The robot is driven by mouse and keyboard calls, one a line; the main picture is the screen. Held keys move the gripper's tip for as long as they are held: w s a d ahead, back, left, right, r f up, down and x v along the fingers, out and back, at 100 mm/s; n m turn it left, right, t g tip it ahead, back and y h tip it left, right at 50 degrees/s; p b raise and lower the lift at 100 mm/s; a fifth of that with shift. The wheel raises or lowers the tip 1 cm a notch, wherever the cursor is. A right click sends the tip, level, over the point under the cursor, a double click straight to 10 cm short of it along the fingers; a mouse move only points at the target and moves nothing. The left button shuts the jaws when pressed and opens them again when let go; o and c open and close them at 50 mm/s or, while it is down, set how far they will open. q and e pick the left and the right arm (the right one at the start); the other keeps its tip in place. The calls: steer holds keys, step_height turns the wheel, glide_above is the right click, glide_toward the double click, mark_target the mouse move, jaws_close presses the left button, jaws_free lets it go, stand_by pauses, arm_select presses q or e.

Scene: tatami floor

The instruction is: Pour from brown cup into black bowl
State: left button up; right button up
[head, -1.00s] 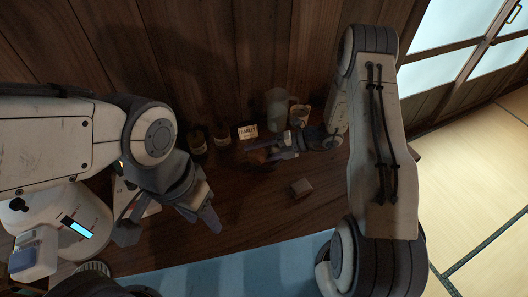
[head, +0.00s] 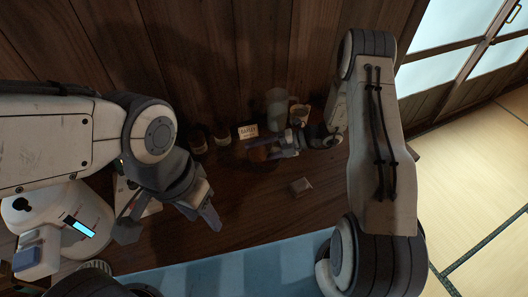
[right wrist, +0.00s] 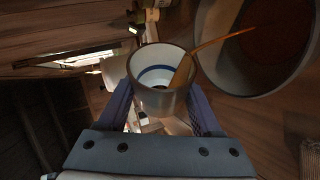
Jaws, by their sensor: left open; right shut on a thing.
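The brown cup (right wrist: 163,75) is in my right gripper (right wrist: 162,100), shut on it; its grey-brown outside and blue inner ring show in the right wrist view. Brown liquid lies along the cup's right inner side, and a thin brown streak runs from the rim across the black bowl (right wrist: 228,78). The bowl is at the upper right of that view, with reddish-brown inside. In the head view my right gripper (head: 280,148) is low over the table near the wall; cup and bowl are hard to separate there. My left gripper (head: 168,222) is open and empty at the left.
A pale jug (head: 277,105), a light cup (head: 299,114), a small sign (head: 248,131) and dark bottles (head: 222,135) stand along the wooden wall. A white appliance (head: 60,232) stands at the left. A blue mat (head: 230,272) lies in front.

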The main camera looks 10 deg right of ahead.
steer(key=shift+r, duration=0.1)
steer(key=shift+w+d+f+m+y, duration=0.1)
steer(key=shift+w+f+m+y, duration=0.05)
steer(key=shift+f+m+y, duration=0.25)
stand_by(0.6)
